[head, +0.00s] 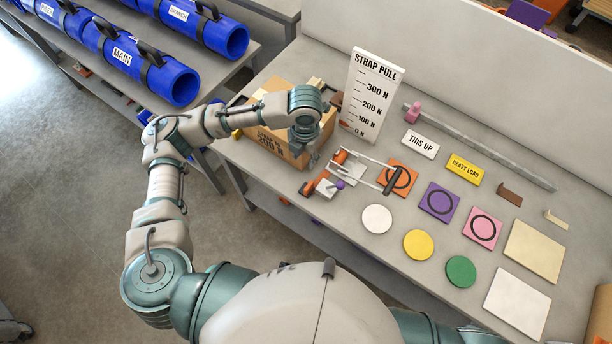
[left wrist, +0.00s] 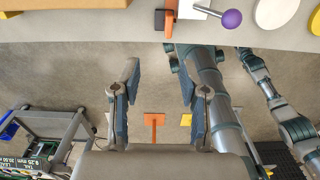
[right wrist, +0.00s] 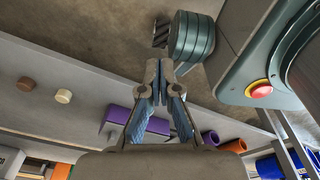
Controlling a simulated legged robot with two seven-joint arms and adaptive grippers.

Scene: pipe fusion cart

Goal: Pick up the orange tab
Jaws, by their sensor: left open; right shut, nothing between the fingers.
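An orange piece (head: 306,189), part of the orange-and-metal tool with a purple knob, reaches the front edge of the bench. In the left wrist view that orange end (left wrist: 169,28) sticks past the bench edge, ahead of the fingers. A separate flat orange T-shaped piece (left wrist: 154,124) shows lower down between the fingers; I cannot tell which is the tab. My left gripper (head: 312,158) is open and empty, pointing down beside the cardboard box near the front edge. My right gripper (right wrist: 156,68) is shut and empty, outside the head view.
The cardboard box (head: 290,150) stands behind my left gripper. A strap pull board (head: 372,97) stands upright behind the tool. An orange ring-marked square (head: 401,176) and coloured discs lie to the right. Blue tubes (head: 172,82) fill another bench at the left.

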